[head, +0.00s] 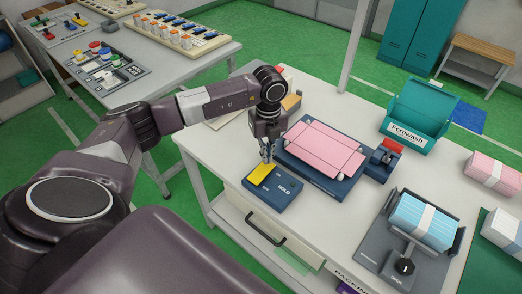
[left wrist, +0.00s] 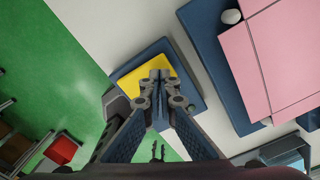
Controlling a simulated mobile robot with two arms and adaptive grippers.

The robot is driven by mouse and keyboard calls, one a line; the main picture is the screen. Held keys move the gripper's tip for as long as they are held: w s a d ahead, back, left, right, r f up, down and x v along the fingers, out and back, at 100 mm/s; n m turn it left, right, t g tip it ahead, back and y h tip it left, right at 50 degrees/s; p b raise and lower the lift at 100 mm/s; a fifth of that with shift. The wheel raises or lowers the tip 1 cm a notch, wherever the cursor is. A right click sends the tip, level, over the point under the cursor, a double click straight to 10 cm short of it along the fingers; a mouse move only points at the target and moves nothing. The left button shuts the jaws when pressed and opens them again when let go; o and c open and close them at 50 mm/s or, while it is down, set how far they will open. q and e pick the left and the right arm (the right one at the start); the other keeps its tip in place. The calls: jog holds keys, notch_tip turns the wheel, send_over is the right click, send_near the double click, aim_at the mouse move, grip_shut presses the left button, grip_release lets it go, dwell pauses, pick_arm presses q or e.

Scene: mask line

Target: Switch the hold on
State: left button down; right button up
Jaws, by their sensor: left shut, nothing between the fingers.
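The hold switch is a dark blue box (head: 284,196) marked HOLD, with a yellow rocker or plate (head: 262,174) on its upper left part. It lies near the front left edge of the table. My left gripper (head: 267,158) is shut and empty, pointing down over the yellow part. In the left wrist view the fingertips (left wrist: 159,78) overlap the yellow plate (left wrist: 143,72) on the blue box (left wrist: 192,92). I cannot tell whether they touch it. My right gripper is not in view.
A pink folded piece (head: 318,148) lies on a blue base (head: 325,183) right beside the hold box. A red-topped blue device (head: 383,160), a teal Fernwash box (head: 414,108) and a grey holder with blue packs (head: 422,222) stand further right. A drawer handle (head: 266,232) is below the table edge.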

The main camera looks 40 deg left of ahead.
aim_at(267, 165)
pick_arm(q)
jog(key=shift+f+b, duration=0.85)
jog(key=shift+f, duration=0.4)
dwell(0.9)
jog(key=shift+r, duration=0.1)
jog(key=shift+r+p, duration=2.5)
jog(key=shift+r, duration=1)
jog(key=shift+d+f, duration=0.1)
